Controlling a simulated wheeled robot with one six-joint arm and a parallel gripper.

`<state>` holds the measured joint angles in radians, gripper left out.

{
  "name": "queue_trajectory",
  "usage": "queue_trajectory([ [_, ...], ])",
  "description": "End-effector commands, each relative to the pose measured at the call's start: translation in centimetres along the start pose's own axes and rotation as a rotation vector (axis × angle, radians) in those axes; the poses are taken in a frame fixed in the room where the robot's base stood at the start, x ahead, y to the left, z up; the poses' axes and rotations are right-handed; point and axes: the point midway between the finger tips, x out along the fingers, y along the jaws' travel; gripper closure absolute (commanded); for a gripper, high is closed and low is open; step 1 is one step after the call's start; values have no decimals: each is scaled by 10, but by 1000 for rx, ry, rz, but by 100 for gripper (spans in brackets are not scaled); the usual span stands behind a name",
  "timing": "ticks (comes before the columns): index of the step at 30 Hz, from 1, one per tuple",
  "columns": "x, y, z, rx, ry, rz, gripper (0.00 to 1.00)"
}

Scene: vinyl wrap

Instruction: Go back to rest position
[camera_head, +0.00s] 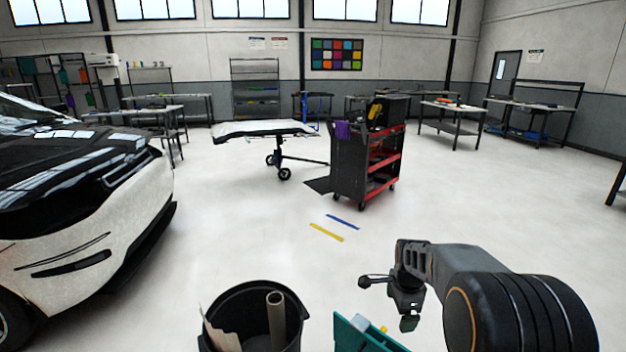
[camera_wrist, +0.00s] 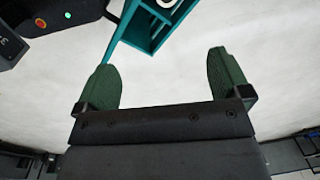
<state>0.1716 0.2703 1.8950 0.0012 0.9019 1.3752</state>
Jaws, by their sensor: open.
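My gripper (camera_head: 405,308) is at the lower right of the head view, at the end of my dark arm, above the teal caddy (camera_head: 368,339). In the wrist view my gripper (camera_wrist: 166,78) shows two green-padded fingers spread wide apart. Nothing is between them but white floor behind. The teal caddy (camera_wrist: 150,28) also shows in the wrist view, beyond the fingers at the top and apart from them.
A black bin (camera_head: 240,300) with a tube and a sheet stands at the bottom centre. A white and black car (camera_head: 120,215) fills the left. A red and black tool cart (camera_head: 370,165) stands ahead. Open floor lies between, with yellow (camera_head: 327,232) and blue (camera_head: 343,222) strips.

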Motion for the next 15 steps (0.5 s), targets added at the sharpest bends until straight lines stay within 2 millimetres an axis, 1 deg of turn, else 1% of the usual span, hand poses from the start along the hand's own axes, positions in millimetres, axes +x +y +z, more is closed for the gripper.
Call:
queue_trajectory([
  [1, -50, 13, 11, -141, 6, -31, 5],
  [2, -68, 22, 17, -234, 10, -45, 5],
  [3, -90, 34, 25, -355, 17, -62, 5],
  [5, -118, 52, 36, -534, 29, -87, 5],
  [6, -136, 65, 42, -650, 40, -103, 5],
  [9, -171, 95, 55, -917, 71, -139, 5],
  [10, -179, 103, 58, -990, 81, -147, 5],
  [12, -194, 121, 65, -1144, 104, -165, 5],
  [15, -208, 141, 71, -1319, 134, -183, 5],
])
